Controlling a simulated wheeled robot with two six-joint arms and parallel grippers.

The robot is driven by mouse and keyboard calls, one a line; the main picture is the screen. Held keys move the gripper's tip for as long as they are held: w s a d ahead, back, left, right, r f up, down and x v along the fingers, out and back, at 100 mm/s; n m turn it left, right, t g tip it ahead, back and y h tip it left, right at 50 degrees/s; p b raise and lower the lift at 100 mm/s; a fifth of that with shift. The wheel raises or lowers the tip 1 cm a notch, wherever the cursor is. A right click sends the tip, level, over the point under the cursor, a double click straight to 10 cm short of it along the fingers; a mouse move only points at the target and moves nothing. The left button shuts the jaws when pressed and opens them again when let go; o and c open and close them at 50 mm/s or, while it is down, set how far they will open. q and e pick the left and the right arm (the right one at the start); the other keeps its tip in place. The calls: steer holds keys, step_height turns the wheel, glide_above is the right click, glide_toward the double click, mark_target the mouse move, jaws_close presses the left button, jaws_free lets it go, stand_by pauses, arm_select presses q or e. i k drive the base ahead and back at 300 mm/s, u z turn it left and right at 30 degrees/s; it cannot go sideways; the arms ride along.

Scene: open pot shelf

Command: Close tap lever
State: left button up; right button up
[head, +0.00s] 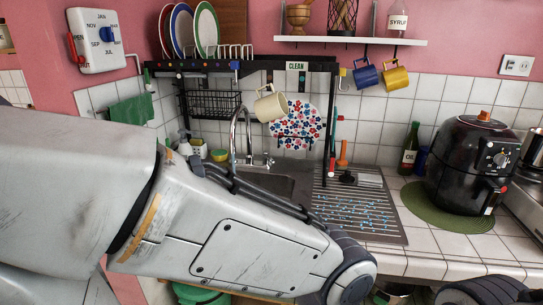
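The chrome tap (234,138) stands behind the sink (268,178), with a tall curved spout. A small lever (268,160) shows at the right of its base; I cannot tell its exact position. No running water can be made out. My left arm crosses the foreground from the left and hides the front and left of the sink. Its gripper is not visible. A dark part of an arm shows at the bottom right edge, but no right gripper fingers are seen.
A black dish rack (333,120) spans the sink, with a cream mug (270,106) and a flowered plate (296,124) hanging. A ribbed drainboard (358,210) lies right of the sink. A black air fryer (474,165) and an oil bottle (410,148) stand farther right.

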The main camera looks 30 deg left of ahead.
mark_target(266, 154)
steer(key=z, duration=0.05)
steer(key=k, duration=0.65)
steer(key=u, duration=0.9)
steer(key=i, duration=1.5)
steer(key=z, duration=0.3)
